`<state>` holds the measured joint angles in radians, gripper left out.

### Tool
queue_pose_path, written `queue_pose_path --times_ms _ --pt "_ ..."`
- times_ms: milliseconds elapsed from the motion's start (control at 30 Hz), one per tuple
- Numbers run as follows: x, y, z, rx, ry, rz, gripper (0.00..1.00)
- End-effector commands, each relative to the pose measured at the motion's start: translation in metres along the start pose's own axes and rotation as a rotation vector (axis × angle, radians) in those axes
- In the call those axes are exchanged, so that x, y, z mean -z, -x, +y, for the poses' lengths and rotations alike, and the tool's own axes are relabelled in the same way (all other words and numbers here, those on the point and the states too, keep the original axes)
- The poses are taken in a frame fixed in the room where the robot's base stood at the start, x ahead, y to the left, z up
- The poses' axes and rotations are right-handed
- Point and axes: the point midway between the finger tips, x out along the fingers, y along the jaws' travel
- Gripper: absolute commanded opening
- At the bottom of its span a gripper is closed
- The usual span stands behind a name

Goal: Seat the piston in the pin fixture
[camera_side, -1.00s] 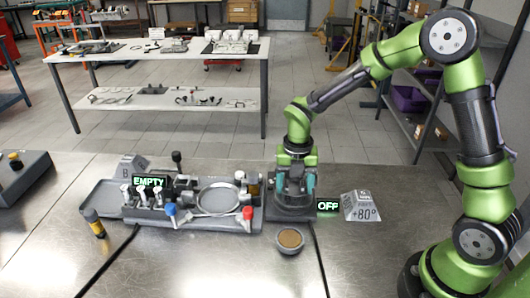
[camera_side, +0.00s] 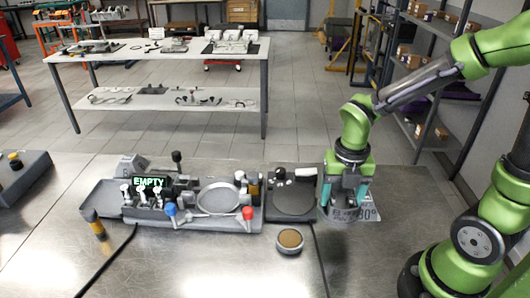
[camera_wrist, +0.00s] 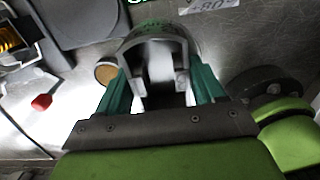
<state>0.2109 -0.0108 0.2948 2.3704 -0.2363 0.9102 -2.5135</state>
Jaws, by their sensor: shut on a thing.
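My gripper (camera_side: 345,197) is to the right of the dark square unit with the round plate (camera_side: 293,203), above the metal table. In the wrist view its teal fingers (camera_wrist: 160,92) are shut on a grey, hollow metal part with a curved rim, which I take as the piston (camera_wrist: 182,42). The grey fixture (camera_side: 203,222), which I take as the pin fixture, stands to the left, with a green EMPTY display (camera_side: 149,182), a shallow round dish (camera_side: 218,199) and blue and red knobs.
A round brown-topped cup (camera_side: 290,240) stands in front of the plate unit.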

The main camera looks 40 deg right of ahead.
Motion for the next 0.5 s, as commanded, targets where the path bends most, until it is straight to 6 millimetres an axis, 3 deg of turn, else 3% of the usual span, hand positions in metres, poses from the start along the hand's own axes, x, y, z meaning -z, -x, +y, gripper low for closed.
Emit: queue_pose_path --times_ms 267,500 --pt "0.017 0.006 -0.021 -0.003 0.001 -0.003 0.13" --pt "0.019 0.041 -0.022 -0.006 0.001 -0.005 0.13"
